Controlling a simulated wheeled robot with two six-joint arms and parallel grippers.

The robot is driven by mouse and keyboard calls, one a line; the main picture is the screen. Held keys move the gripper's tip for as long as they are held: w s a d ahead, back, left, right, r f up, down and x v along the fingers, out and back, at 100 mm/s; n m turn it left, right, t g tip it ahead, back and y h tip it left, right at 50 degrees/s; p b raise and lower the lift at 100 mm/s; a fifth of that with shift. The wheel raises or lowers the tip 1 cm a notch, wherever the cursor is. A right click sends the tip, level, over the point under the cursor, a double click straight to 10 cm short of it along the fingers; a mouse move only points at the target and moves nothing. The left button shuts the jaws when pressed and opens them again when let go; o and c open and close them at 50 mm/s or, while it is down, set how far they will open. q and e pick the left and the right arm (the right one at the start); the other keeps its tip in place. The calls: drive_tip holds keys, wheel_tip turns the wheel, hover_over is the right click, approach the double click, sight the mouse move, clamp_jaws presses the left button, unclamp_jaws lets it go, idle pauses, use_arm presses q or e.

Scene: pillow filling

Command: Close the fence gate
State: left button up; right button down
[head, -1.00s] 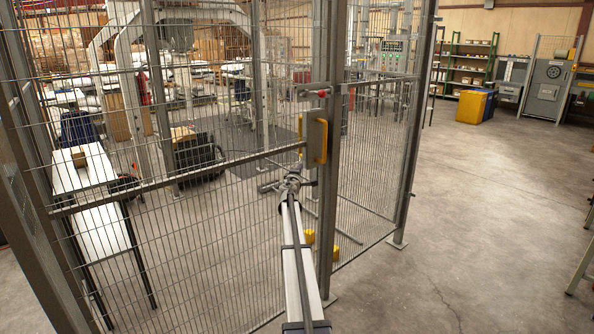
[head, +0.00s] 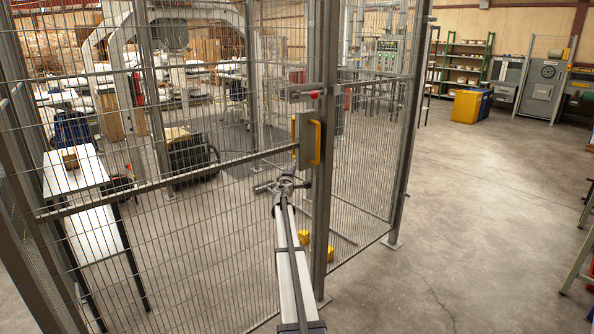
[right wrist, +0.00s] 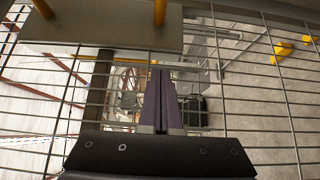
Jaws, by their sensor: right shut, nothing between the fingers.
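The fence gate (head: 200,225) is a grey wire-mesh panel across the left and middle of the head view. Near its right edge is a grey plate (head: 304,135) with a yellow handle (head: 317,143). A red-tipped latch piece (head: 312,95) sits above, by the upright post (head: 325,200). I cannot tell whether the gate edge meets the post. My right gripper (head: 286,181) is at the mesh below the plate, fingers together and empty. In the right wrist view its fingers (right wrist: 160,97) point past mesh wires, below the plate (right wrist: 100,32) and yellow handle (right wrist: 160,12). My left gripper is out of view.
A white table (head: 85,195) and machinery stand behind the mesh. Another fixed mesh panel (head: 365,150) runs to the right of the post. Small yellow blocks (head: 305,240) are low by the post. The concrete floor (head: 470,220) at right is open. Yellow bins (head: 468,106) stand at the back.

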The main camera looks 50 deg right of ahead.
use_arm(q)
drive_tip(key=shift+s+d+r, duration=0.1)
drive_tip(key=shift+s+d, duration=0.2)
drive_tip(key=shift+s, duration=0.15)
use_arm(e)
drive_tip(key=s+a, duration=0.2)
drive_tip(key=s, duration=1.1)
drive_tip(key=shift+s+r, duration=0.2)
drive_tip(key=shift+s, duration=0.05)
